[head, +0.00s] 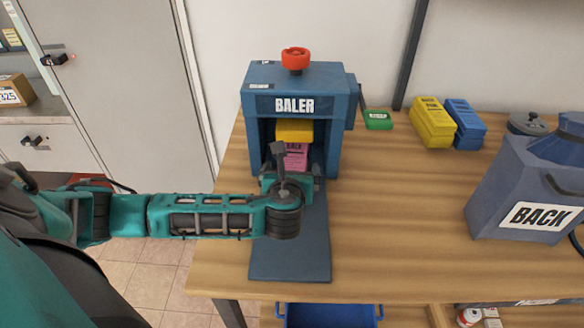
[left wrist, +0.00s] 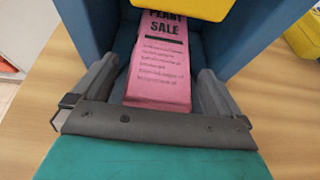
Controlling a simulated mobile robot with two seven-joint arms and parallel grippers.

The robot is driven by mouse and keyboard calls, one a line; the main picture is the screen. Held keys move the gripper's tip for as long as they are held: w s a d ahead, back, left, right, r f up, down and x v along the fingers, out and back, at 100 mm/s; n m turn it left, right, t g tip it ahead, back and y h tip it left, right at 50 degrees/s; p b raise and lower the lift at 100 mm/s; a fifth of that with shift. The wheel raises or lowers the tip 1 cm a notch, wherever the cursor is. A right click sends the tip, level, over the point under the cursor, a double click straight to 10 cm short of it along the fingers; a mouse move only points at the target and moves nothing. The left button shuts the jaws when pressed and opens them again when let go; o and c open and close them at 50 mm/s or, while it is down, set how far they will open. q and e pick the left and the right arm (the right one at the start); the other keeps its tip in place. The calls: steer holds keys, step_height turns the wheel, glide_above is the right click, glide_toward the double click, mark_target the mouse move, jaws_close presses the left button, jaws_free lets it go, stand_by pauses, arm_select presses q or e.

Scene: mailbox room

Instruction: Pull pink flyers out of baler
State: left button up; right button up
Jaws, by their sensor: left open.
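The blue baler (head: 297,105) stands on the wooden table, with a red knob on top and a yellow press block (head: 294,130) inside it. The pink flyers (head: 296,156) lie in its opening under the block; in the left wrist view the stack (left wrist: 160,72) shows black "PLANT SALE" print. My left gripper (head: 290,178) is at the mouth of the baler, over its blue front plate (head: 290,250). In the left wrist view the gripper (left wrist: 158,92) is open, one finger on each side of the pink stack. Whether the fingers touch it I cannot tell. The right gripper is not in view.
Yellow (head: 432,122) and blue (head: 465,124) blocks stand further right. A grey-blue container labelled "BACK" (head: 530,195) stands at the right. A blue bin (head: 330,315) is below the front edge.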

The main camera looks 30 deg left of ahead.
arm_select(q)
steer(key=shift+x, duration=0.95)
steer(key=shift+c, duration=0.4)
steer(key=c, duration=1.2)
